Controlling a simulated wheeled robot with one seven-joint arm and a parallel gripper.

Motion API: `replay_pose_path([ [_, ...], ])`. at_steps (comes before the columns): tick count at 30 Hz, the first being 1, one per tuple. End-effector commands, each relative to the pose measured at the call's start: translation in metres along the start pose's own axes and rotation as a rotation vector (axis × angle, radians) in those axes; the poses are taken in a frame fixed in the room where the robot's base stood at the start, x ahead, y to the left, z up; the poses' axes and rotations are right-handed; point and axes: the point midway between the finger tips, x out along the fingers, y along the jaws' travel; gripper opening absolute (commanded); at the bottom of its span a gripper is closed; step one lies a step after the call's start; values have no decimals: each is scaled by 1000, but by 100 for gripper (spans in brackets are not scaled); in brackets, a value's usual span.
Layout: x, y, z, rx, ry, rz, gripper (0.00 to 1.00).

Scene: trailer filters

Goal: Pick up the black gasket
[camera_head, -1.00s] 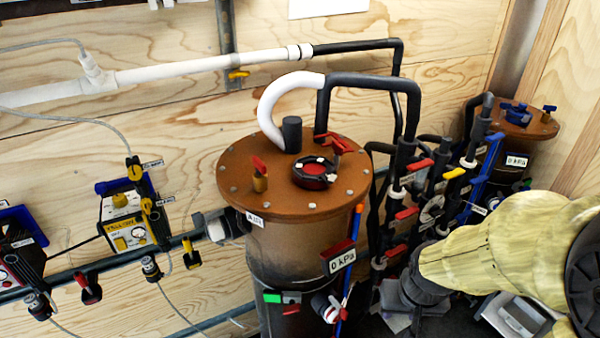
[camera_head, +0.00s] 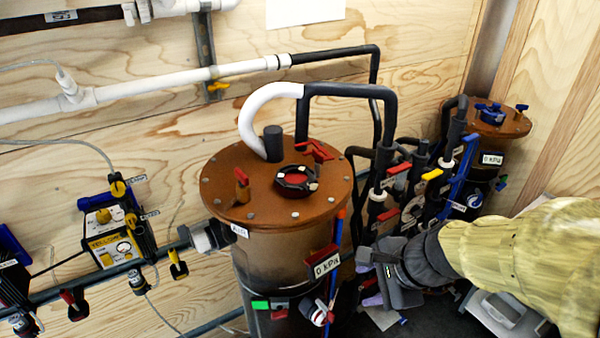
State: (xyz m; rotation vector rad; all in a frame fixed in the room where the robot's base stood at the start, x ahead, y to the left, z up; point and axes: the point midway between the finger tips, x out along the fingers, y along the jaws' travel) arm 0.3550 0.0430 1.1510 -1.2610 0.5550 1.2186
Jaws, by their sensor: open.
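A black ring (camera_head: 297,181) sits around a red disc on the brown lid (camera_head: 246,213) of the large tank. I cannot tell whether this ring is the black gasket, and no other loose gasket stands out. My gripper (camera_head: 368,277) is at the end of my yellow-sleeved arm, right of the tank's body and below the lid's level in the picture. It is open, with no held object visible. The fingers are small and partly lost against the dark pipes and floor.
A pipe cluster with red, yellow and blue handles (camera_head: 430,175) stands behind my gripper. A smaller brown-lidded tank (camera_head: 500,122) is at the back right. A yellow device (camera_head: 110,245) is at the left. A black pipe (camera_head: 345,90) arches above the lid.

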Motion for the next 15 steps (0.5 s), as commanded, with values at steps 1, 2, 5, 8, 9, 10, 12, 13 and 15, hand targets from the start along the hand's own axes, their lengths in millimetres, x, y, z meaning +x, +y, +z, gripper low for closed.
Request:
replay_pose_path([
  [1,-13,-13,8,132,-39,-54,45],
  [2,-19,-21,12,212,-66,-86,45],
  [5,-42,-48,25,470,-174,-191,45],
  [8,-68,-77,35,704,-301,-291,45],
  [9,-79,-87,38,784,-353,-325,45],
  [10,-86,-94,40,837,-388,-349,45],
  [12,-101,-107,43,933,-461,-392,45],
  [13,-106,-111,44,963,-487,-406,45],
  [15,-114,-118,44,1012,-527,-429,45],
])
